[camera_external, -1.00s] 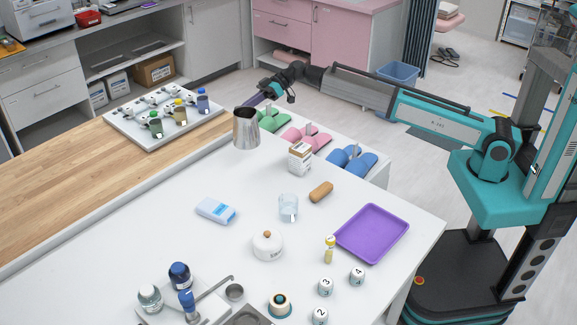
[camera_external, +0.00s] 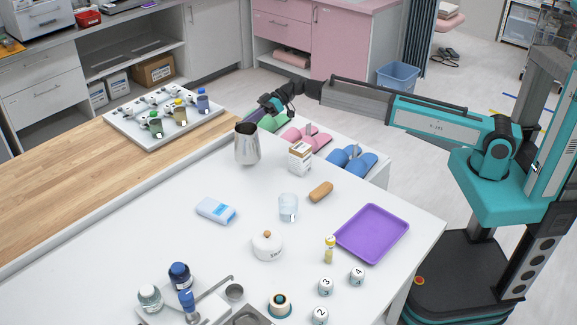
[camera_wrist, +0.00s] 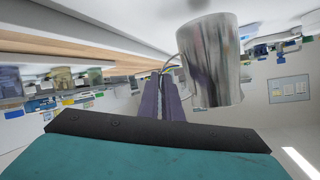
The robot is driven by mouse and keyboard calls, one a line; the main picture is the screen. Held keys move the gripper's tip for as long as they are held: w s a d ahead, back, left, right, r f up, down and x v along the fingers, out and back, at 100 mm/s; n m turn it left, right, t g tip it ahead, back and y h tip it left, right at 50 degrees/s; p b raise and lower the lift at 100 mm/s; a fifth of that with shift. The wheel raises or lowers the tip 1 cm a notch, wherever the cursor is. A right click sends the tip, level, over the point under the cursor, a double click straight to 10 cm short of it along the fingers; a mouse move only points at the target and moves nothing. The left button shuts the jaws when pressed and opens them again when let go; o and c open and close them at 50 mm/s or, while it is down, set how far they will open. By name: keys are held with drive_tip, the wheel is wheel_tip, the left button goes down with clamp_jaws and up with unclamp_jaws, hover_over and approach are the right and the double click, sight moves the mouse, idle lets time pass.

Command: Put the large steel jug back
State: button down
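The large steel jug (camera_external: 247,146) is upright at the far edge of the white table, left of the small white box. My gripper (camera_external: 256,115) reaches it from behind. In the wrist view, the purple fingers (camera_wrist: 168,92) are close together at the thin handle of the jug (camera_wrist: 212,65), whose body is to their right. The gripper appears shut on that handle, though the exact contact is small. I cannot tell whether the jug's base touches the table (camera_external: 130,235).
A white rack with coloured bottles (camera_external: 128,138) stands left of the jug. Green, pink (camera_external: 310,140) and blue (camera_external: 352,158) slippers lie beyond the table edge. The box (camera_external: 300,156), glass beaker (camera_external: 288,207) and blue-white pack (camera_external: 215,210) are nearby. The tabletop left of the pack is clear.

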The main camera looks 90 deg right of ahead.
sight(245, 132)
drive_tip(key=shift+f, duration=1.95)
drive_tip(key=c, duration=1.9)
unclamp_jaws()
drive_tip(key=shift+c, duration=0.2)
drive_tip(key=shift+r+p, duration=0.2)
drive_tip(key=shift+p, duration=0.15)
drive_tip(key=b+v, duration=0.2)
drive_tip(key=v, duration=1)
drive_tip(key=shift+f, duration=0.1)
